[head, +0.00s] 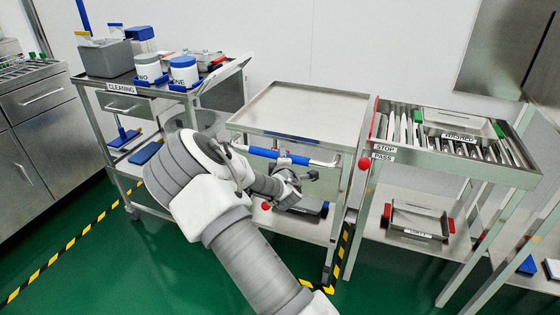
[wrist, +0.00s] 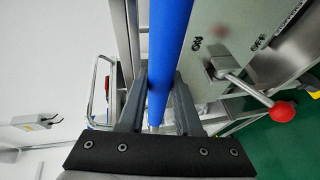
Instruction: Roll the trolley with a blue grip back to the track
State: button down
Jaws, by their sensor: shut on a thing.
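The trolley (head: 310,110) is a steel cart with a bare top tray and a lower shelf. Its blue grip (head: 285,157) is on a bar along the near side. My gripper (head: 284,172) is at this bar in the head view, partly hidden by my arm. In the wrist view, my gripper (wrist: 160,108) has its two fingers on either side of the blue grip (wrist: 170,45), shut on it. The trolley stands beside the track (head: 455,148), a roller table at the right with STOP and PASS labels. A red-knobbed lever (wrist: 250,92) shows right of the grip.
A cleaning cart (head: 125,103) with tubs and a grey bin stands close at the left. Yellow-black floor tape (head: 341,255) runs near the trolley's right legs. A tray labelled WASHED (head: 462,127) lies on the track. Green floor is open at the front left.

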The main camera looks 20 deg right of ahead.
jog(key=shift+w+d+r, duration=0.1)
jog(key=shift+w+d, duration=0.2)
jog(key=shift+w, duration=0.15)
jog(key=shift+w+d, duration=0.1)
jog(key=shift+r, duration=0.1)
jog(key=c, duration=0.6)
grip_release()
jog(key=shift+w, duration=0.1)
jog(key=p+v, duration=0.4)
jog(key=v, duration=1.3)
jog(key=shift+s, duration=0.25)
